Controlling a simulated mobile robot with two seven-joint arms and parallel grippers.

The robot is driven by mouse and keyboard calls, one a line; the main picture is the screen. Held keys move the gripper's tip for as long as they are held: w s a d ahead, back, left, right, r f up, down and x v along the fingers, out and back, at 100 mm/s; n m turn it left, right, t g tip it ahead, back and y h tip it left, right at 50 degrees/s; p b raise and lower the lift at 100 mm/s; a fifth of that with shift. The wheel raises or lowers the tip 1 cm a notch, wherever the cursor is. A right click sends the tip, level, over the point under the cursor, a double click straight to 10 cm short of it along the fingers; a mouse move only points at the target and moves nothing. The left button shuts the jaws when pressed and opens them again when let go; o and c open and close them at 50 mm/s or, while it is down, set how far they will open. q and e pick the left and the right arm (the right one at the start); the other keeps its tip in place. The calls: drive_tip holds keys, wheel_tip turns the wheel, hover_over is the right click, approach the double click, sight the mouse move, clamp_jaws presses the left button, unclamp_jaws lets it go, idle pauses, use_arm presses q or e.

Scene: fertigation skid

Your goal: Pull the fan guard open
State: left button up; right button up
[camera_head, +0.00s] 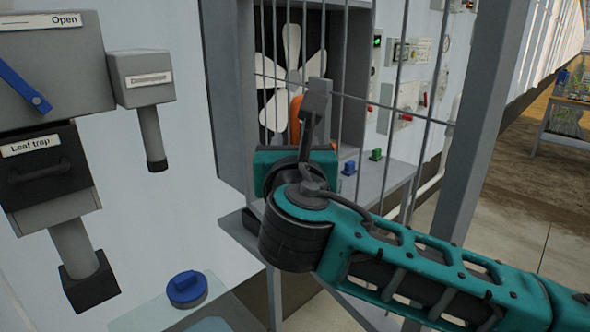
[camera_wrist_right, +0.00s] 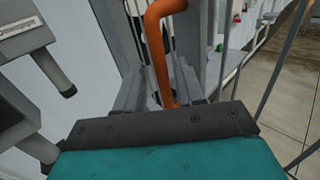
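The fan guard (camera_head: 341,94) is a panel of thin grey bars in front of a white-bladed fan (camera_head: 291,72). Its bars stand at an angle to the wall, and the right side is nearer to me. An orange handle (camera_head: 296,112) shows beside my right gripper (camera_head: 314,100). In the right wrist view the orange handle (camera_wrist_right: 160,50) runs down between the grey fingers of my right gripper (camera_wrist_right: 160,88), which sit close on both sides of it. The lower end of the handle is hidden behind the gripper's dark plate. My left gripper is out of view.
A thick grey post (camera_head: 478,125) rises right of the bars. Left on the wall are a leaf trap box (camera_head: 50,170) and a grey box with a blue lever (camera_head: 24,86). A blue knob (camera_head: 187,287) sits low in front. Concrete floor (camera_head: 520,235) is clear at right.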

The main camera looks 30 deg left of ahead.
drive_tip(key=b+v, duration=0.1)
drive_tip(key=v, duration=0.8)
drive_tip(key=shift+s+d, duration=0.25)
drive_tip(key=shift+s, duration=0.1)
